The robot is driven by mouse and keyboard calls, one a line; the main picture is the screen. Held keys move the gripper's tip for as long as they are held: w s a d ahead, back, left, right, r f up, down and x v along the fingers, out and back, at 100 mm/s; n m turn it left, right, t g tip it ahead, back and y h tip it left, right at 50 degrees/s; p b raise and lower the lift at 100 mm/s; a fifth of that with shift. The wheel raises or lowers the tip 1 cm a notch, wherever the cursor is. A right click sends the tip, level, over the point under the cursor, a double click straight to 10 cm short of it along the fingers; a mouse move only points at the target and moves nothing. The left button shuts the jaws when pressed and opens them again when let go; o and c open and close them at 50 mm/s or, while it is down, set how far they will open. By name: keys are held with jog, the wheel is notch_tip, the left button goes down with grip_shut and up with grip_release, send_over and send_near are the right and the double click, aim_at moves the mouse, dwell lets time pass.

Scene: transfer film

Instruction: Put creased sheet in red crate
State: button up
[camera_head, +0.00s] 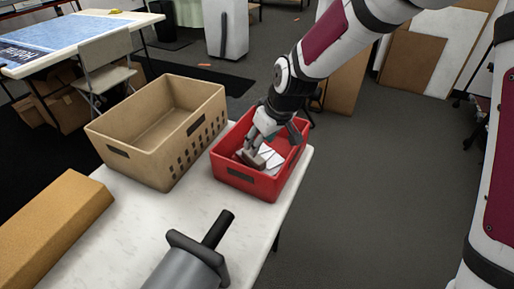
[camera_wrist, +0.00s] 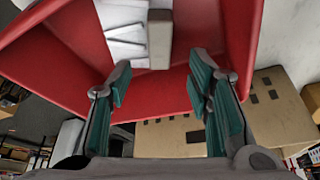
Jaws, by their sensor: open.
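The red crate (camera_head: 245,180) stands on the white table, right of a tan crate. My gripper (camera_head: 258,140) reaches down into the red crate from above. In the wrist view my gripper (camera_wrist: 158,90) is open, with nothing between its fingers. A white creased sheet (camera_head: 271,160) lies in the red crate; in the wrist view the creased sheet (camera_wrist: 123,32) shows folds and touches or lies close beside a grey-beige block (camera_wrist: 160,38). The block also shows in the head view (camera_head: 250,158). The red crate's wall (camera_wrist: 165,95) shows beneath my fingers in the wrist view.
The tan crate (camera_head: 135,165) with slotted sides stands empty, close left of the red crate. A brown box (camera_head: 50,225) lies at the table's left. A grey cylinder with a black handle (camera_head: 190,265) is at the front. Bare white table top (camera_head: 150,215) lies between them.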

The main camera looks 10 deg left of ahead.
jog(key=shift+v, duration=2.35)
jog(key=shift+r, duration=0.1)
jog(key=s+d+r+m+h, duration=0.35)
jog(key=s+d+r, duration=0.65)
jog(key=s+d, duration=0.35)
jog(key=s+d+m, duration=0.2)
jog(key=s+d, duration=0.2)
jog(key=s, duration=0.5)
jog(key=s+d+r+m+g, duration=0.1)
jog(key=s+d+m, duration=0.2)
jog(key=s, duration=0.6)
jog(key=shift+s+d+r+m, duration=0.2)
jog(key=shift+s+d+m, duration=0.15)
jog(key=shift+d, duration=0.45)
